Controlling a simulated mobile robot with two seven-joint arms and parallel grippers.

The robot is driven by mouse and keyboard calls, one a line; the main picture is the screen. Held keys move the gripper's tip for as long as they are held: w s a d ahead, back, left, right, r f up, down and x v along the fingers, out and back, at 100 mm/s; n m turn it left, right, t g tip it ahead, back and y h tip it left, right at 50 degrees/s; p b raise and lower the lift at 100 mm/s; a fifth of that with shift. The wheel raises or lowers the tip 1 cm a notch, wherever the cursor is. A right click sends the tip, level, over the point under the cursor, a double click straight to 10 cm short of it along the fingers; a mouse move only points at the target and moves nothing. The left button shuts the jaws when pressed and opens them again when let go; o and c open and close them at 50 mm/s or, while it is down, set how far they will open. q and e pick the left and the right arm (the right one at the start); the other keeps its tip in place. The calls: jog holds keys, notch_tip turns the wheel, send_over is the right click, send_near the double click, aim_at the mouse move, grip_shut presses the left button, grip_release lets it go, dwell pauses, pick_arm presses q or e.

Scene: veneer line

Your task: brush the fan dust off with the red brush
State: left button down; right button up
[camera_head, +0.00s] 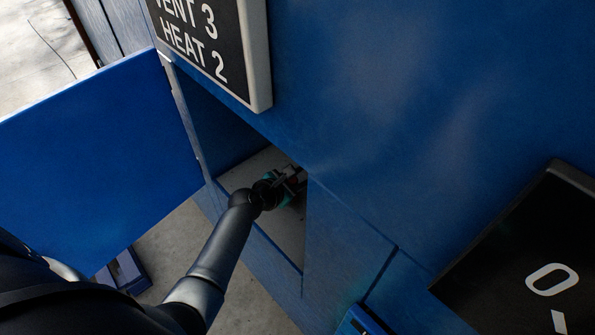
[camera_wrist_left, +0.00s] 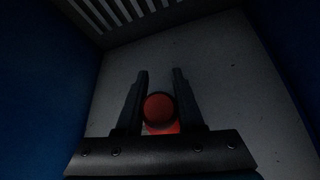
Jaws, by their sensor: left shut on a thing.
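My left gripper (camera_head: 293,180) reaches into an open compartment of the blue cabinet. In the left wrist view its two fingers (camera_wrist_left: 162,76) stand on either side of a red, round-ended thing, the red brush (camera_wrist_left: 158,107), and are shut on it. The brush's bristles are hidden. A pale slatted grille (camera_wrist_left: 120,12), perhaps at the fan, shows at the top left of the wrist view. A few small dark specks lie on the grey surface (camera_wrist_left: 225,70) there; I cannot tell if they are dust. My right gripper is in neither view.
The blue cabinet door (camera_head: 90,160) hangs open at the left. Blue walls (camera_wrist_left: 50,115) close in on both sides of the gripper. A sign reading "HEAT 2" (camera_head: 210,50) is above the opening. A dark panel (camera_head: 530,255) is at the right.

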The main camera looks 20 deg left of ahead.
pick_arm(q)
jog(key=shift+s+d+f+p, duration=0.1)
jog(key=shift+s+d+p, duration=0.3)
jog(key=shift+d, duration=0.4)
jog(key=shift+s+d+f+p, duration=0.1)
jog(key=shift+s+d+p, duration=0.25)
jog(key=shift+d, duration=0.45)
jog(key=shift+s+d+r+p, duration=0.1)
jog(key=shift+s+d+p, duration=0.25)
jog(key=shift+d, duration=0.4)
jog(key=shift+s+d+p, duration=0.25)
jog(key=shift+d+p, duration=0.15)
jog(key=shift+d, duration=0.3)
jog(key=shift+r, duration=0.1)
jog(key=shift+w+a+r, duration=0.1)
jog(key=shift+w+a, duration=0.35)
jog(key=shift+a, duration=0.45)
jog(key=shift+w+a+r, duration=0.1)
jog(key=shift+w+a, duration=0.3)
jog(key=shift+a, duration=0.45)
jog(key=shift+w+a+f+b, duration=0.1)
jog(key=shift+w+a+b, duration=0.55)
jog(key=shift+a, duration=0.95)
jog(key=shift+w+a+f+b, duration=0.1)
jog(key=shift+w+a+b, duration=0.55)
jog(key=shift+a, duration=1)
jog(key=shift+w+a+f+b, duration=0.1)
jog(key=shift+w+a+b, duration=0.55)
jog(key=shift+a, duration=0.95)
jog(key=shift+r, duration=0.15)
